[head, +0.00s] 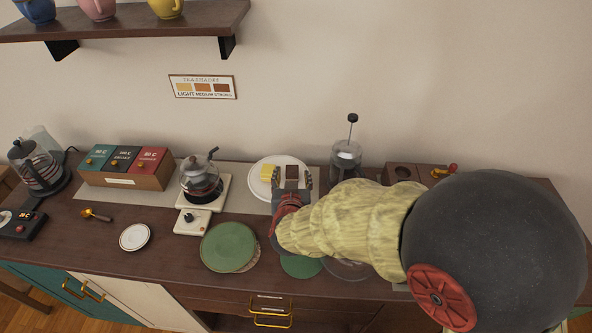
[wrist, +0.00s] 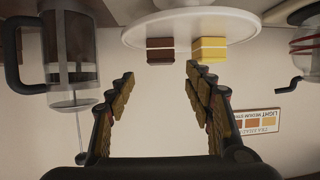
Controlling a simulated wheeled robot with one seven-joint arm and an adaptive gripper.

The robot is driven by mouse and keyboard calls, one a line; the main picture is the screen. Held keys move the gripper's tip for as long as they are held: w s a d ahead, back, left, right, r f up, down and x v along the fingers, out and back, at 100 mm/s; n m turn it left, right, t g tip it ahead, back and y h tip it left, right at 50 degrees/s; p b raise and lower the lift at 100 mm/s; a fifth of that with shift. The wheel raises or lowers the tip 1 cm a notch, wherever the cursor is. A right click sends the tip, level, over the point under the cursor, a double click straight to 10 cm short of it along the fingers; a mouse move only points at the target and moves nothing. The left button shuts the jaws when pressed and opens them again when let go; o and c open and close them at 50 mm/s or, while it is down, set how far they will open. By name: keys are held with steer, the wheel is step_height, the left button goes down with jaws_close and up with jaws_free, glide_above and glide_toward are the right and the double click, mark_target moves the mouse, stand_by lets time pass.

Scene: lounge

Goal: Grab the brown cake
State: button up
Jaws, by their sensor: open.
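The brown cake (head: 292,171) is a small dark square piece on the white plate (head: 258,183), just right of a yellow cake (head: 268,171). In the wrist view, which is upside down, the brown cake (wrist: 160,51) shows beyond the fingertips, left of the yellow cake (wrist: 210,49). My gripper (head: 292,180) is open and empty, over the plate's front part with its fingers pointing toward the brown cake. In the wrist view the gap of my gripper (wrist: 160,73) lines up with the brown cake. The cake's lower front is hidden in the head view.
A French press (head: 346,160) stands right of the plate, and a glass teapot (head: 201,177) on a scale stands left. Green plates (head: 228,246) lie in front. A tea box (head: 125,167) is farther left. A shelf (head: 130,22) with cups hangs above at left.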

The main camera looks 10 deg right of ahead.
mark_target(292, 170)
steer(key=b+x, duration=0.1)
steer(key=x, duration=0.2)
steer(key=b+x, duration=0.2)
steer(key=x, duration=0.1)
steer(key=shift+a+f, duration=0.1)
steer(key=shift+f, duration=0.4)
steer(key=shift+w, duration=0.35)
steer(key=shift+c, duration=0.6)
steer(key=c, duration=1.1)
